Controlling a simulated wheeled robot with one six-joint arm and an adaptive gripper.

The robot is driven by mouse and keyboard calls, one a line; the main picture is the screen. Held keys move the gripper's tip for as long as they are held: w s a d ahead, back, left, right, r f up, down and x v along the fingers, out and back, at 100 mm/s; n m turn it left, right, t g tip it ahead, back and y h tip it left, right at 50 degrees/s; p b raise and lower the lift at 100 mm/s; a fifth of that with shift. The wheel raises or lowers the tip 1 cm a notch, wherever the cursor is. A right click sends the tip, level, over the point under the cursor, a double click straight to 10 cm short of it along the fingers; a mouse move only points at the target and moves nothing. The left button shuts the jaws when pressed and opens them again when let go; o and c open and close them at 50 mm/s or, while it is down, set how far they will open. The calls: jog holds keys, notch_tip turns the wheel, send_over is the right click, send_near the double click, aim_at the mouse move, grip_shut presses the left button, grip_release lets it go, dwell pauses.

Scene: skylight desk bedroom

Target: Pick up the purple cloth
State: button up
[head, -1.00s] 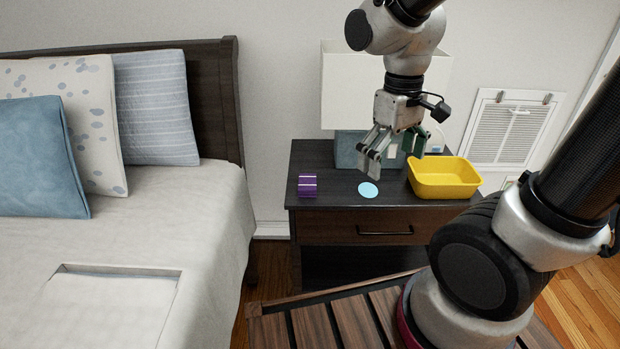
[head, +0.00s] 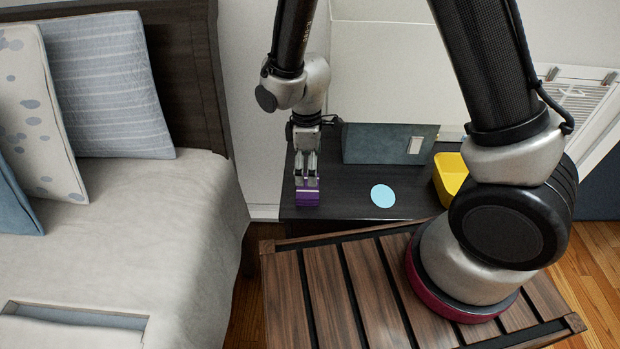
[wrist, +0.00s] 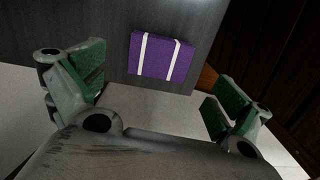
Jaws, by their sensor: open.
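The purple cloth (head: 308,196) is a small folded block on the left front part of the dark nightstand top. In the wrist view the cloth (wrist: 162,57) shows two white stripes and lies ahead of the fingers, near the nightstand edge. My gripper (head: 307,178) is just above the cloth in the head view, pointing down. In the wrist view my gripper (wrist: 155,90) is open, its green-padded fingers wide apart with nothing between them. In the head view the fingers hide part of the cloth, and I cannot tell whether they touch it.
A light blue disc (head: 383,196) lies right of the cloth on the nightstand (head: 345,205). A yellow bin (head: 450,178) stands farther right, partly hidden by my arm. The bed (head: 190,200) is to the left.

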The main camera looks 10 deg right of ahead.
aim_at(308, 189)
jog(key=shift+w+a, duration=0.1)
jog(key=shift+a, duration=0.1)
jog(key=shift+f+n, duration=0.1)
jog(key=shift+n, duration=0.3)
jog(key=f, duration=0.7)
jog(key=shift+s+f, duration=0.2)
jog(key=shift+f, duration=0.1)
jog(key=c, duration=0.8)
